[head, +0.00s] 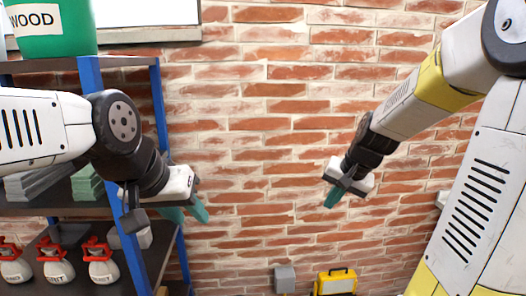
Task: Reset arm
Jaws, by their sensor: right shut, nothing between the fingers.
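My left gripper (191,216) is at left of centre, in front of the right side of the shelf rack. Its two teal fingers point down and stand apart, with nothing seen between them. My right gripper (332,199) is right of centre in front of the brick wall (260,150). Its teal fingers point down and to the left, are shut and hold nothing. The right arm reaches in from the upper right.
A shelf rack with blue posts (158,110) stands at left, close to my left arm. It bears a green WOOD bin (55,38) and several red-topped white bags (102,268). A grey box (284,279) and a yellow case (337,282) are low by the wall.

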